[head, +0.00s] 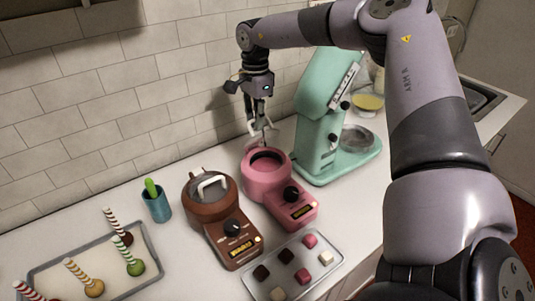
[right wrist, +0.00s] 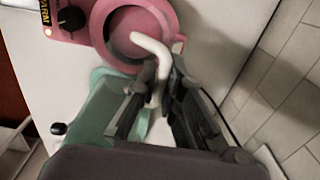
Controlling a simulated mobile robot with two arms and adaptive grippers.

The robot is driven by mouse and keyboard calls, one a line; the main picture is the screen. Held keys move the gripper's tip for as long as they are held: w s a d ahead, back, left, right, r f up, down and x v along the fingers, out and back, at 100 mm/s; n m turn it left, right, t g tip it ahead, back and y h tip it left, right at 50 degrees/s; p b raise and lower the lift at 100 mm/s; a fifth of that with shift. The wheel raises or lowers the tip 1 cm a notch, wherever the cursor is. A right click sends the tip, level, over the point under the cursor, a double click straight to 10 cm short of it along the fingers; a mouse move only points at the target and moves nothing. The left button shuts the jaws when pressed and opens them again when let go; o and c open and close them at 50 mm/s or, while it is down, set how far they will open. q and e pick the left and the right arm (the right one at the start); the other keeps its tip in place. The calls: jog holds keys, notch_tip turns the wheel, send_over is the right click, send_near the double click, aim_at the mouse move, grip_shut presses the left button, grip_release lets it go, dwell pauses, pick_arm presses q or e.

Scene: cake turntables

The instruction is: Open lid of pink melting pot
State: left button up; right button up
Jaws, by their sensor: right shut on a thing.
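The pink melting pot (head: 292,205) stands on the white counter, with its round top facing up and a dark band showing inside the rim. It also shows at the top of the right wrist view (right wrist: 107,32). My right gripper (head: 258,128) is above the back edge of the pot, pointing down. In the right wrist view its fingers (right wrist: 156,92) are shut on a white curved lid handle (right wrist: 152,48), which reaches over the pot's round top. I cannot clearly tell the lid's plate or its tilt. My left gripper is not in view.
A brown melting pot (head: 230,240) with a white handle stands left of the pink one. A mint stand mixer (head: 318,120) is close on the right. A tray of chocolates (head: 250,285) lies in front. A blue cup (head: 157,207) and cake-pop tray (head: 152,237) are left; tiled wall behind.

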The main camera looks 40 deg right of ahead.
jog(key=shift+w+d+r, duration=0.1)
jog(key=shift+w+r, duration=0.1)
jog(key=shift+w, duration=0.5)
jog(key=shift+w+d+f+p, duration=0.15)
jog(key=shift+w+p, duration=0.45)
jog(key=shift+w, duration=1.2)
jog(key=o, duration=1.3)
jog(key=shift+s, duration=0.1)
jog(key=shift+r, duration=0.2)
notch_tip(320, 180, up, 7)
jog(key=p, duration=0.4)
jog(key=shift+f, duration=0.1)
